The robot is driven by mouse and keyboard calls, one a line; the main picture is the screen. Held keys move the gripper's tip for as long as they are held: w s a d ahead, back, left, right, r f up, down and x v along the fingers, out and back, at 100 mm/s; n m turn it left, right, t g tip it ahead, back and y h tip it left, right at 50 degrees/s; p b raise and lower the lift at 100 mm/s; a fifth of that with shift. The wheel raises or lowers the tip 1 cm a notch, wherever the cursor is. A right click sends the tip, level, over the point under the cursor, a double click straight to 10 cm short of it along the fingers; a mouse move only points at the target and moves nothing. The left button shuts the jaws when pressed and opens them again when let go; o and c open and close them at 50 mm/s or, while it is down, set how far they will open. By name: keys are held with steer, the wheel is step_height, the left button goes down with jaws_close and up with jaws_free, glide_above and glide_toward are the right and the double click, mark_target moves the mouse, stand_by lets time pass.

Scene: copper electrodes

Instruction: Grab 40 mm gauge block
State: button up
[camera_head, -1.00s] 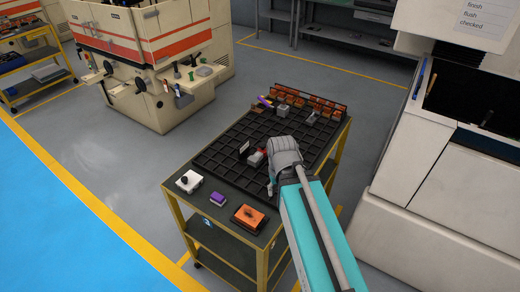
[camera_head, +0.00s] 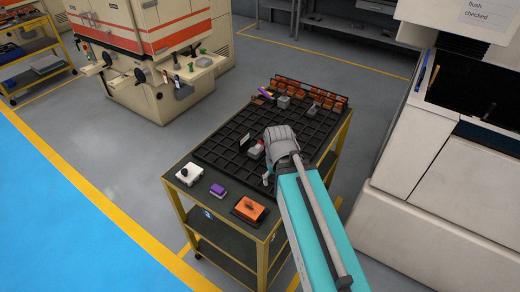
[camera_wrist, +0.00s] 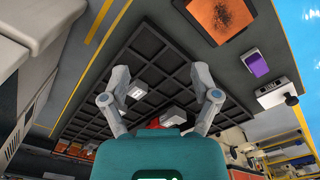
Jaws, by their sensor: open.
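In the wrist view, a small silver block (camera_wrist: 137,90) with a dark mark lies on the black gridded tray (camera_wrist: 146,43). It is near the left finger; I cannot read its size. A second pale block (camera_wrist: 177,117) lies nearer my palm, between the fingers. I cannot tell which is the 40 mm gauge block. My gripper (camera_wrist: 161,80) is open above the tray, fingers wide apart, with nothing visibly held. In the head view, a grey block (camera_head: 255,152) and an upright white plate (camera_head: 244,141) show beside my wrist, which hides part of the tray.
On the cart's front shelf stand a white box with a black knob (camera_head: 189,174), a purple block (camera_head: 218,191) and an orange-topped box (camera_head: 249,210). Orange holders (camera_head: 310,95) line the tray's back edge. Machines stand behind left and at right.

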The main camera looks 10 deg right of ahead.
stand_by(0.3)
steer(key=shift+o, duration=0.5)
steer(key=w+r+m+p, duration=0.2)
steer(key=w+m, duration=0.2)
steer(key=w, duration=0.9)
steer(key=w+r+m+p, duration=0.1)
steer(key=w+m, duration=0.4)
steer(key=w, duration=0.8)
steer(key=shift+w+a+r+p, duration=0.25)
steer(key=shift+w+r+p, duration=0.15)
steer(key=shift+f, duration=0.15)
steer(key=b, duration=0.9)
glide_above(258, 146)
step_height(258, 146, down, 8)
steer(key=shift+d+f, duration=0.1)
steer(key=shift+f, duration=0.1)
